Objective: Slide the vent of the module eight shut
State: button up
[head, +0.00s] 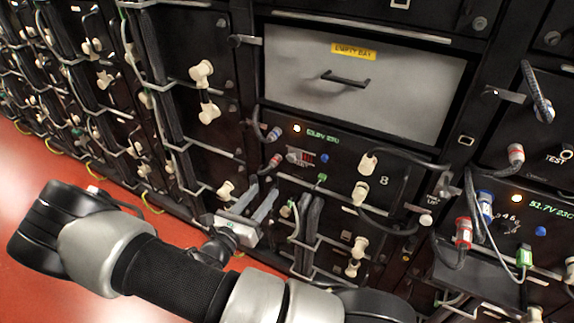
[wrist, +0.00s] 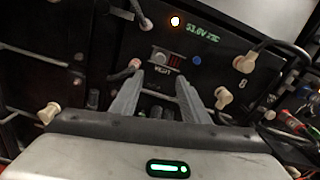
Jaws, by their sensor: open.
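Module eight (head: 340,165) is the black unit under the empty bay, marked with an 8 and a lit green readout. Its vent (head: 306,158) is a small slot with red slats showing and a pale slider (head: 292,154) at its left. In the wrist view the vent (wrist: 175,60) is above my fingertips, with the slider (wrist: 159,56) at the left of the red slats and a VENT label below. My gripper (head: 262,191) is open and empty, below and left of the vent in the head view. Its two fingers (wrist: 159,76) point towards the module and appear apart from the slider.
Grey cable plugs (head: 274,134) sit left of the vent, and a blue button (head: 325,158) is to its right. Cream connectors (head: 361,192) and cables stick out from the module's right side. The empty bay drawer (head: 350,100) is above. Red floor (head: 60,170) lies at left.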

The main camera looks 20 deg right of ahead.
aim_at(290, 159)
jog(key=b+x, duration=0.1)
jog(key=x, duration=1.4)
jog(key=shift+w+d+b, duration=0.15)
jog(key=shift+b, duration=0.2)
grip_shut()
